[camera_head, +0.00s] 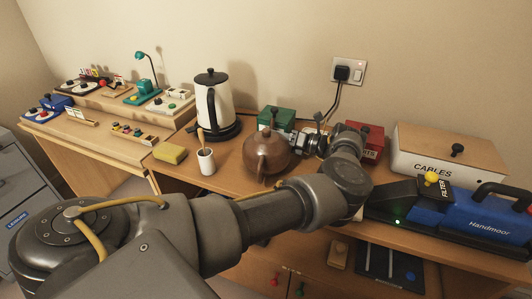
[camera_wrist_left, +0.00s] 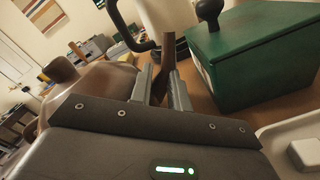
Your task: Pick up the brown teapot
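The brown teapot (camera_head: 267,154) stands on the wooden desk, spout toward the front, in the head view. My left arm reaches across the front and bends back, so its gripper (camera_head: 299,141) is at the teapot's right side. In the left wrist view the teapot (camera_wrist_left: 97,92) fills the left, with its knob on top. The fingers of my left gripper (camera_wrist_left: 163,82) are close together on either side of a narrow brown upright part, which looks like the teapot's handle. The gripper appears shut on it. My right gripper is in neither view.
A green box (camera_head: 276,120) stands behind the teapot; it is close right in the wrist view (camera_wrist_left: 258,62). A kettle (camera_head: 214,102) and white cup (camera_head: 206,162) stand left.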

